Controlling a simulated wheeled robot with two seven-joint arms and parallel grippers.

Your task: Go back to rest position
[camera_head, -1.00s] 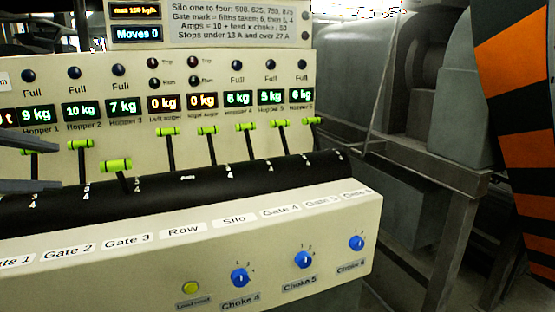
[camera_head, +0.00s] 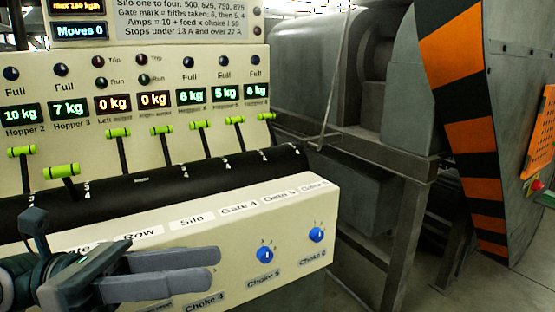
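My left gripper (camera_head: 212,270) is at the lower left, in front of the control panel (camera_head: 318,210). Its two grey fingers point right, with a gap between them and nothing held. They cover part of the lower panel front, around the Choke 4 label. My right gripper is not in view. Levers with green handles stand along the black slotted cylinder, among them one at the left (camera_head: 62,170) and one in the middle (camera_head: 161,131). No finger touches a lever.
Blue choke knobs (camera_head: 265,254) (camera_head: 316,235) sit on the panel front. Above are weight displays (camera_head: 154,99) and a "Moves 0" display (camera_head: 80,31). Grey machinery (camera_head: 315,65) and an orange-and-black striped panel (camera_head: 465,90) stand to the right.

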